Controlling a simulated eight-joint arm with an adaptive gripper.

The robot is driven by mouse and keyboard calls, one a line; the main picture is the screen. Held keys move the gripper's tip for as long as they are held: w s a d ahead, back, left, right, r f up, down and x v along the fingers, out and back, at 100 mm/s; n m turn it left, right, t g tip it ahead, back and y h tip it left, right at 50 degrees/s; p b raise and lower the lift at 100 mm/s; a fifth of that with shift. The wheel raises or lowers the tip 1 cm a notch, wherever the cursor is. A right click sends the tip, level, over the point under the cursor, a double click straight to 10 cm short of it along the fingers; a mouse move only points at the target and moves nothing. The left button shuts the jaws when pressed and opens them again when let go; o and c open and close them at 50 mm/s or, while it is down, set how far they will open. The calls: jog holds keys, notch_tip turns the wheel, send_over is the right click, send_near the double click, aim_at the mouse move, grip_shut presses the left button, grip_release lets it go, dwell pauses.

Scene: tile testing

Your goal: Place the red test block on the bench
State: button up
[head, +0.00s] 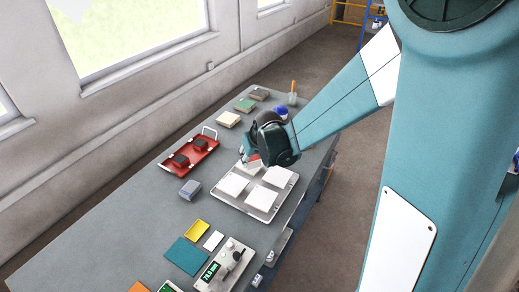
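My gripper (249,162) is low over the far end of a white tray (262,210) on the grey bench (130,222). Its wrist covers much of it, and its fingers are too small and hidden to tell open from shut. A small patch of red (254,157) shows right at the gripper; I cannot tell if it is the red test block or if it is held. A red tray (205,151) lies to the left of the gripper with dark blocks (181,160) on it. No other clear red block shows on the bench.
Several white tiles (232,185) fill the white tray. A small grey box (190,189) stands to its left. Flat coloured tiles (185,254) and a meter (226,265) lie near the front. More tiles (228,119) and a cup (292,98) are at the far end. The left of the bench is clear.

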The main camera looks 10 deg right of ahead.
jog(key=s+a+n+g+y+p, duration=0.1)
jog(key=s+a+n, duration=0.5)
jog(key=s+a, duration=0.6)
jog(key=s+a+n+g+y+p, duration=0.1)
jog(key=s+a+n, duration=0.5)
jog(key=s+a, duration=0.6)
jog(key=a+g+y, duration=0.1)
jog(key=a+y, duration=0.1)
jog(key=a, duration=0.3)
jog(key=shift+a+f+g+y, duration=0.2)
jog(key=shift+g+y, duration=0.1)
jog(key=shift+y, duration=0.1)
jog(key=shift+f, duration=0.1)
jog(key=shift+f+b, duration=2)
jog(key=shift+f, duration=1.25)
jog(key=shift+f+b, duration=0.3)
jog(key=shift+f, duration=0.05)
jog(key=o, duration=1.2)
jog(key=shift+o, duration=0.2)
jog(key=shift+d+r, duration=0.1)
jog(key=shift+r, duration=0.05)
